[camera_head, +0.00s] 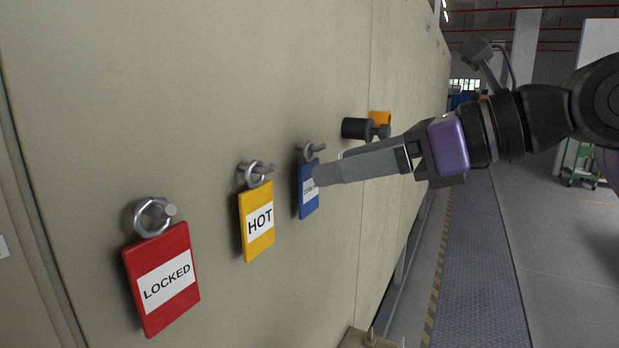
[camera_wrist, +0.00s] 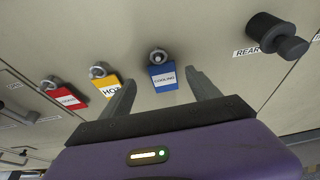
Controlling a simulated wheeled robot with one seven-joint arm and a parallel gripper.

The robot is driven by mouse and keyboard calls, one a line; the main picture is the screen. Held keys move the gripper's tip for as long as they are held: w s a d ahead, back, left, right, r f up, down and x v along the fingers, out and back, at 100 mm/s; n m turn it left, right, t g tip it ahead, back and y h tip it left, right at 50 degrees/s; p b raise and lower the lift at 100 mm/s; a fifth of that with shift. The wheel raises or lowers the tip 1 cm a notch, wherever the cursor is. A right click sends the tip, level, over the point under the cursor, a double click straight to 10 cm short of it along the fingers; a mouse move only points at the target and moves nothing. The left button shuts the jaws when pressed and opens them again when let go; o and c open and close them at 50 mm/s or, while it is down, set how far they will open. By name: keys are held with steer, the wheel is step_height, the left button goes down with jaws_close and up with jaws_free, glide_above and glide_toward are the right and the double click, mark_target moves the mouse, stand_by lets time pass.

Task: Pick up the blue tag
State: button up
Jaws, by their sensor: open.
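The blue tag (camera_head: 307,201) hangs by a metal ring from a peg on the beige furnace wall, with a white label partly hidden by my gripper. In the wrist view the blue tag (camera_wrist: 163,77) reads COOLING and sits between and beyond my two fingertips. My gripper (camera_head: 322,170) reaches in from the right, its fingers in front of the tag's right side. Whether a finger touches the tag cannot be told.
A yellow HOT tag (camera_head: 258,222) and a red LOCKED tag (camera_head: 163,280) hang on pegs to the left. A black knob (camera_head: 356,128) sticks out of the wall beyond the blue tag. A floor walkway (camera_head: 482,262) lies to the right.

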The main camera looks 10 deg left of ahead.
mark_target(309, 178)
steer(key=p+x, duration=0.1)
steer(key=x, duration=0.3)
steer(key=shift+w, duration=0.2)
steer(key=shift+c, duration=0.4)
steer(key=c, duration=1.3)
steer(key=shift+r, duration=0.1)
steer(key=shift+c, duration=0.2)
steer(key=shift+r+b, duration=0.1)
steer(key=shift+b, duration=0.2)
